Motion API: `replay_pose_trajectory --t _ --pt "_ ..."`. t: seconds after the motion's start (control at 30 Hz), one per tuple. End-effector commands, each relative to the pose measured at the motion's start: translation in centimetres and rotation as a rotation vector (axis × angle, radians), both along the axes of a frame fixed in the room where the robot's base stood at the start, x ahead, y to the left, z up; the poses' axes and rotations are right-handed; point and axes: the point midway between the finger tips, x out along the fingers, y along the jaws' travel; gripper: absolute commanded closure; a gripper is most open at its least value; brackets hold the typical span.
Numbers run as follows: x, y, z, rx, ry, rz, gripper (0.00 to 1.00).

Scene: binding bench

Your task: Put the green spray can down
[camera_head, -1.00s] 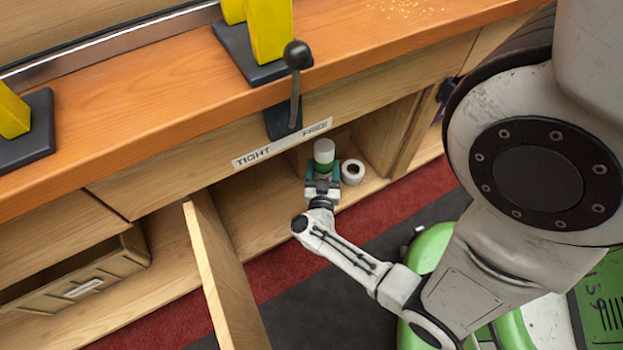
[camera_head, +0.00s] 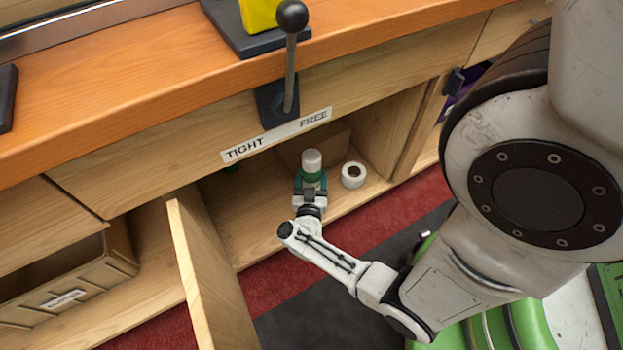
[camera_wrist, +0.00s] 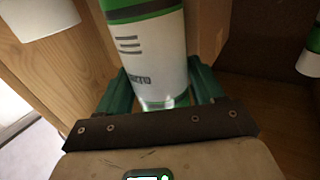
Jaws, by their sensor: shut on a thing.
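In the wrist view the can's white body (camera_wrist: 147,60) with green bands and dark print stands between my gripper's two green fingers (camera_wrist: 160,92). I cannot tell whether its base touches the cupboard floor (camera_head: 245,215).
A brown box stands behind. Another green-banded item (camera_wrist: 311,50) shows at the wrist view's right edge. The open cupboard door (camera_head: 205,270) stands to the left. A lever (camera_head: 290,70) rises above.

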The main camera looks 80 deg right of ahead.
Motion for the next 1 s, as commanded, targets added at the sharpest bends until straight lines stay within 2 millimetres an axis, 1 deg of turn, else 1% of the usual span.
replay_pose_trajectory --t 0.17,0.2,0.43,0.63,0.77,0.87,1.0 --pt "0.0 0.0 -0.3 -0.001 0.0 0.0 0.63" --pt "0.0 0.0 -0.3 0.0 0.0 0.0 0.29" --pt "0.0 0.0 -0.3 0.0 0.0 0.0 0.07" --pt "0.0 0.0 -0.3 0.0 0.001 0.0 0.07" --pt "-0.1 0.2 0.2 0.001 0.001 0.001 0.07" --pt "-0.2 1.5 0.2 0.003 0.002 0.003 0.07" --pt "-0.5 4.1 0.3 0.002 0.003 0.004 0.07"
